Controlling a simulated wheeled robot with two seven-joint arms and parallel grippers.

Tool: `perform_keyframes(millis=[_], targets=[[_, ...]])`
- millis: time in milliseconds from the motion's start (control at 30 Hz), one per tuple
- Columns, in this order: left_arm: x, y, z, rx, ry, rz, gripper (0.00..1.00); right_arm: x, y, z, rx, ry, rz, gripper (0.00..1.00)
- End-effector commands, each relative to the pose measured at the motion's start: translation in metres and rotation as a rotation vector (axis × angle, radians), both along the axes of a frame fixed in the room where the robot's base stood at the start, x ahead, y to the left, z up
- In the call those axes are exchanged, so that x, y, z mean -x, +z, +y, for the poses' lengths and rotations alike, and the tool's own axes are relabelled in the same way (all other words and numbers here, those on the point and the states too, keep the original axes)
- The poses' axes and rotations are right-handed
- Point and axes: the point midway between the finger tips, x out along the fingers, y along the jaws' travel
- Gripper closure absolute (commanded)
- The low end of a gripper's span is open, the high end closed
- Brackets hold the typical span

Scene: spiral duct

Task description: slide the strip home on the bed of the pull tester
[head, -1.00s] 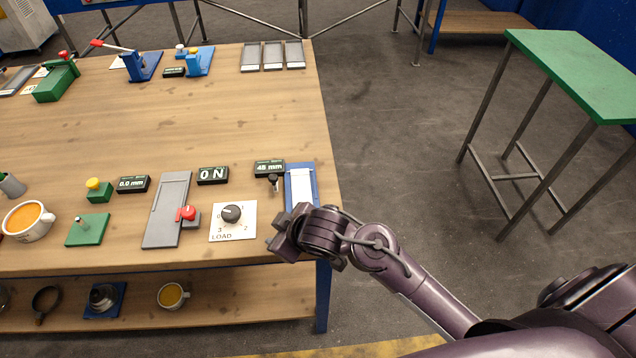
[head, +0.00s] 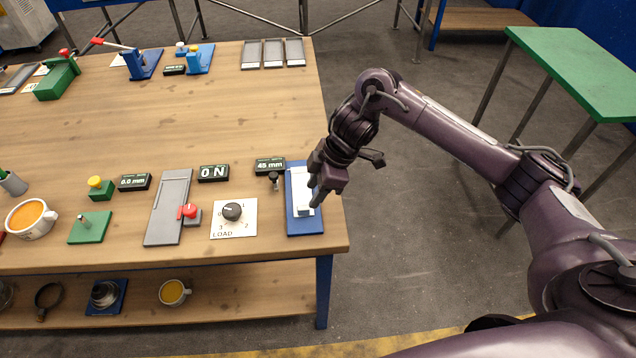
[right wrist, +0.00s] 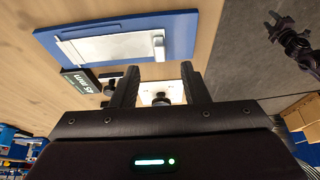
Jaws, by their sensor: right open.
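A blue plate (head: 293,222) lies at the right front corner of the bench with a pale strip (head: 300,180) on it. In the right wrist view the strip (right wrist: 105,48) lies along the blue plate (right wrist: 80,27), with a raised pale piece at its right end. Whether this plate is the pull tester's bed I cannot tell. A grey bed (head: 164,222) with a red knob (head: 188,211) lies further left. My right gripper (head: 315,190) is over the right side of the blue plate, partly hiding it. In the wrist view its fingers (right wrist: 160,82) are apart with nothing held. My left gripper is out of view.
A display reading 45 mm (head: 269,166) and a black knob (head: 274,176) stand left of the blue plate. A LOAD dial (head: 232,211) and a 0 N display (head: 213,173) are further left. The bench's right edge is close by. The middle of the bench is clear.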

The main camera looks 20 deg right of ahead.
Motion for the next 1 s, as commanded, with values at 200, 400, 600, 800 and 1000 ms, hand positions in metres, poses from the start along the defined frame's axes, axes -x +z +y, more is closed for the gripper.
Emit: perform_keyframes(millis=[200, 400, 600, 800, 1000], targets=[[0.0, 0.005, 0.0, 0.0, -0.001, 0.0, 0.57, -0.003, -0.032, 0.014, -0.002, 0.0, 0.003, 0.59], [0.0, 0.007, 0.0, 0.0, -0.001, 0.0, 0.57, -0.006, -0.051, 0.021, -0.001, 0.001, -0.001, 0.59], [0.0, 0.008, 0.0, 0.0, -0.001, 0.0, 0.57, -0.007, -0.055, 0.023, -0.001, 0.0, -0.003, 0.59], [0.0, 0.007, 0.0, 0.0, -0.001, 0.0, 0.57, -0.006, -0.055, 0.023, -0.001, 0.001, -0.003, 0.66], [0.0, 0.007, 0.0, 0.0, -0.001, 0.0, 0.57, -0.006, -0.055, 0.023, -0.001, 0.001, -0.003, 0.92]])
